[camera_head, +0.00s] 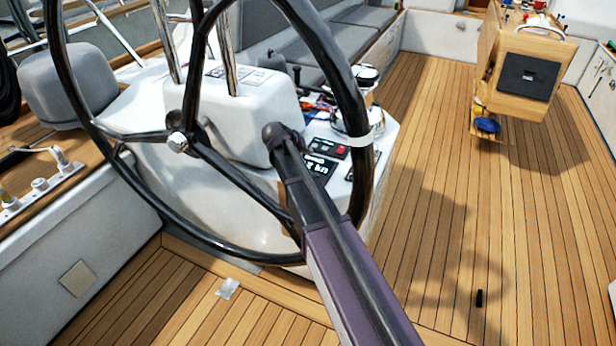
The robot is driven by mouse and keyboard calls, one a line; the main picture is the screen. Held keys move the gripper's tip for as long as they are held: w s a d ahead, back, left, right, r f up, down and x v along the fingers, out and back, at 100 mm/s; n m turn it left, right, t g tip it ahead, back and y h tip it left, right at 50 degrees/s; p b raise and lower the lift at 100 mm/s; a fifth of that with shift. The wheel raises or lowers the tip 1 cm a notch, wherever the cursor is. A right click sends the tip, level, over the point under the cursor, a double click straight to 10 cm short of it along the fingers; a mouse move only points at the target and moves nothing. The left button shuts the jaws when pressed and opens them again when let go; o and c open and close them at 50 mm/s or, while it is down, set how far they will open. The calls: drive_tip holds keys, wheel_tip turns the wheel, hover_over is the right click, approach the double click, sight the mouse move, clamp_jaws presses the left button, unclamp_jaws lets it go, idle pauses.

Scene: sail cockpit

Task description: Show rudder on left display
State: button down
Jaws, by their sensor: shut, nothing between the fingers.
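A small black display (319,168) with pale characters sits on the white sloping face of the helm pedestal (225,195). Its characters are too small to read surely. A dark control panel (328,148) with a red button lies just above it. My arm crosses in front of the pedestal from the lower right, and its dark upper end stands just left of these panels. The arm hides the face to their left, so I cannot tell whether another display is there. My gripper cannot be made out.
The dark steering wheel (358,110) stands around and in front of the pedestal. A winch (350,118) is behind its right rim. A wooden table (490,55) stands at the upper right.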

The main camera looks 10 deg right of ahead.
drive_tip(key=shift+f+b, duration=3.6)
drive_tip(key=shift+f, duration=0.25)
drive_tip(key=shift+f, duration=0.15)
drive_tip(key=shift+f+b, duration=0.3)
drive_tip(key=shift+b, duration=0.15)
drive_tip(key=shift+f+b, duration=0.4)
drive_tip(key=shift+b, duration=0.05)
drive_tip(key=shift+r, duration=0.2)
drive_tip(key=shift+r+p, duration=0.7)
drive_tip(key=shift+p, duration=0.2)
wheel_tip(320, 180, up, 5)
drive_tip(key=p, duration=0.5)
